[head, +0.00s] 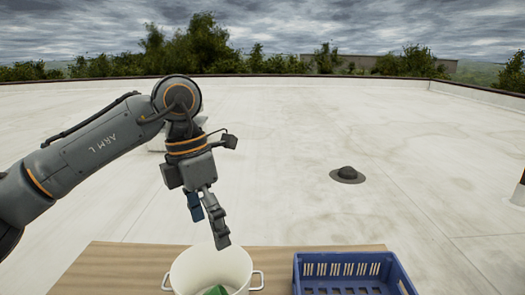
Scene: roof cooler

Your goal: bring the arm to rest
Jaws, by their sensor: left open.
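My left arm comes in from the left and bends down at the wrist. My left gripper (207,218) hangs above the white pot (196,262), fingers pointing down. It is open, and nothing shows between its fingers. The pot stands at the front of the wooden table (105,270), with a handle visible on each side. Something green (216,290) lies inside the pot, cut off by the bottom edge of the picture. My right gripper is not in view.
A blue slotted crate (345,268) stands right of the pot on the table. Beyond is a pale flat roof with a dark round vent (347,174) and a low parapet. A pale object is partly hidden behind my wrist. The air right of the gripper is clear.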

